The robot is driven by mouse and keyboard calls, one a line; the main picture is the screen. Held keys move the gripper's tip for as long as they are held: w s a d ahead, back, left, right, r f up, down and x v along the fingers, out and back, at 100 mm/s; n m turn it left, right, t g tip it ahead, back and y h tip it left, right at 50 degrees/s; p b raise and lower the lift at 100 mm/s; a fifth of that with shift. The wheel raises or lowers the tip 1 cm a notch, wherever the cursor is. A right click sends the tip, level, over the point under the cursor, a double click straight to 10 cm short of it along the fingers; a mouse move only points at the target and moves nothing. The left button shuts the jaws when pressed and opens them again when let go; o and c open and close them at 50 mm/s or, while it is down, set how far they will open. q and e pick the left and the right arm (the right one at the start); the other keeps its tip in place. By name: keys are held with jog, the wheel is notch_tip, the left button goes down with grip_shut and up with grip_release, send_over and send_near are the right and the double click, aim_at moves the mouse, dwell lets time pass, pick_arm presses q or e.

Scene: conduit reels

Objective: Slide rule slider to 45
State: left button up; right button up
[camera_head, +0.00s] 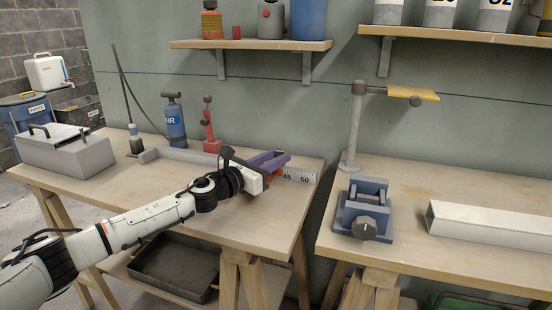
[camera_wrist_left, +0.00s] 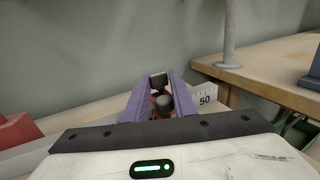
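A long pale rule lies along the back of the left bench; its right end (camera_head: 303,178) shows the marks 45 and 50. The 50 mark (camera_wrist_left: 205,99) also shows in the left wrist view. An orange slider (camera_head: 277,173) is on the rule near the 45 mark, largely hidden by my gripper. In the wrist view its dark round knob (camera_wrist_left: 163,103) stands between my fingers. My left gripper (camera_head: 270,160) has purple fingers, which also show in the wrist view (camera_wrist_left: 160,90). They stand apart on either side of the knob, with small gaps visible. My right gripper is out of view.
A blue air pump (camera_head: 174,120) and a red stand (camera_head: 210,128) are behind the rule. A grey toolbox (camera_head: 65,150) sits at the bench's left. A gap separates this bench from the right bench, which holds a blue vise (camera_head: 364,208) and a white conduit (camera_head: 490,222).

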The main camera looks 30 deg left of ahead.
pick_arm(q)
grip_shut()
jog(key=shift+d, duration=0.25)
jog(key=d+p, duration=0.1)
jog(key=d, duration=0.1)
jog(key=w+d+p, duration=0.1)
jog(key=d, duration=0.1)
jog(key=shift+r, duration=0.15)
jog(key=shift+w+d, duration=0.1)
jog(key=shift+d, duration=0.3)
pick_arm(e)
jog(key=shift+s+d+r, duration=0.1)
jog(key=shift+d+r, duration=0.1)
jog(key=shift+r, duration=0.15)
pick_arm(q)
jog(key=o, duration=0.7)
grip_release()
jog(key=shift+c, duration=0.2)
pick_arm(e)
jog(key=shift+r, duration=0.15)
pick_arm(q)
jog(key=shift+a, duration=0.15)
